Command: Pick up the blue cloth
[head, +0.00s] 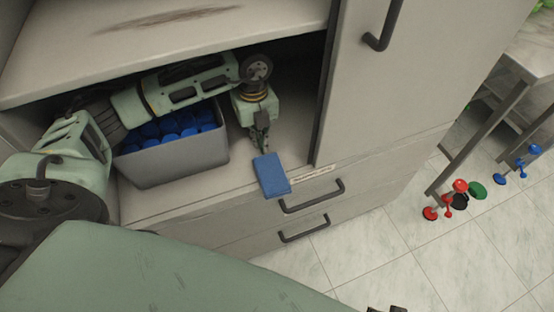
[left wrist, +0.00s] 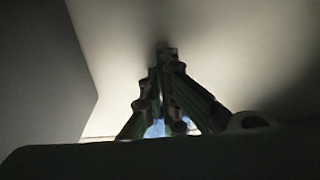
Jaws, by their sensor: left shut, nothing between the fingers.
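The blue cloth (head: 272,176) is a small folded rectangle at the front edge of the cabinet's lower shelf, left of the door. My left gripper (head: 265,149) reaches into the shelf space, and its fingertips are right at the cloth's back edge; I cannot tell whether they touch it. The left gripper is shut and empty. In the left wrist view the fingers (left wrist: 163,50) come together, and a small patch of blue (left wrist: 155,129) shows between their bases. My right gripper is not clearly in view.
A grey bin (head: 178,161) of blue caps stands on the shelf left of the gripper, under my left arm. The upper shelf (head: 160,40) is above the arm. A cabinet door (head: 395,90) is on the right, with drawers below. Red, green and blue parts (head: 460,186) lie on the floor.

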